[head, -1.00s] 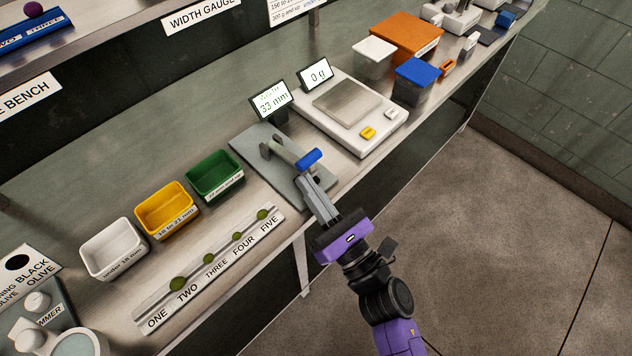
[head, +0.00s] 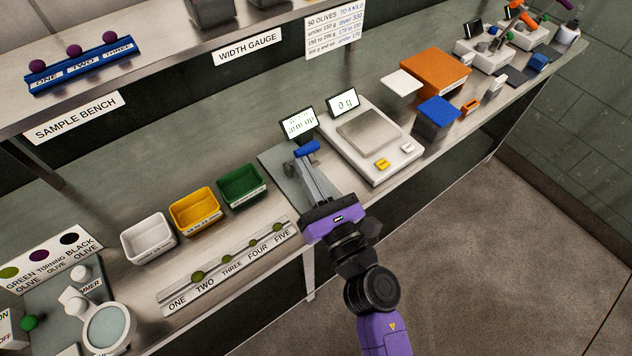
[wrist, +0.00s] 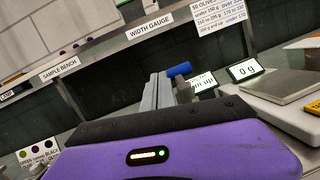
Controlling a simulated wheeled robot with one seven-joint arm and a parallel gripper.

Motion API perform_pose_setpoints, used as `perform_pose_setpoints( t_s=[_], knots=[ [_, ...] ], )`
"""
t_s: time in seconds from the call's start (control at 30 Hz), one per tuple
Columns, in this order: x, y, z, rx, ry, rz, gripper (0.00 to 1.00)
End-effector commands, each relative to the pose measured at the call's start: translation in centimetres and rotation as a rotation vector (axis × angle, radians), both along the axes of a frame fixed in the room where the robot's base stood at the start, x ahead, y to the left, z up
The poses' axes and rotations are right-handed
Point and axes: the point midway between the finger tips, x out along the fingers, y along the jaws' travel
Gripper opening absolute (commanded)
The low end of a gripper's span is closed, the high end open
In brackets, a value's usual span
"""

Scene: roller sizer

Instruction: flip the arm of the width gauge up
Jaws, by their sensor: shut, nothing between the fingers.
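The width gauge has a grey base plate (head: 277,166) on the bench and a small display (head: 298,124) behind it that now reads "arm up", partly legible. The gauge arm's blue handle (head: 306,148) is raised, just past my fingertips; the rest of the arm is mostly hidden behind my gripper. My gripper (head: 308,165) is shut and empty, over the base plate, close to the blue handle; I cannot tell whether it touches. In the wrist view the blue handle (wrist: 179,69) shows just right of my grey fingers (wrist: 158,88).
A scale (head: 372,148) reading 0 g stands right of the gauge. White (head: 149,238), yellow (head: 194,210) and green (head: 241,185) bins stand to the left. A numbered rack (head: 228,268) with several olives lies along the front edge. A shelf overhangs the back.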

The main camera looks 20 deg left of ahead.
Motion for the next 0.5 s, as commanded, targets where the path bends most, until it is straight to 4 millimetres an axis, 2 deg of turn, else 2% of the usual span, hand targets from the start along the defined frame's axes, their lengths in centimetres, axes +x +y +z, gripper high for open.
perform_pose_setpoints(
  t_s=[0.17, 0.5],
  knots=[
    [1.4, 1.7, 1.8, 0.001, -0.004, 0.0, 0.0],
    [3.7, 4.7, 3.2, -0.001, -0.002, 0.0, 0.0]
  ],
)
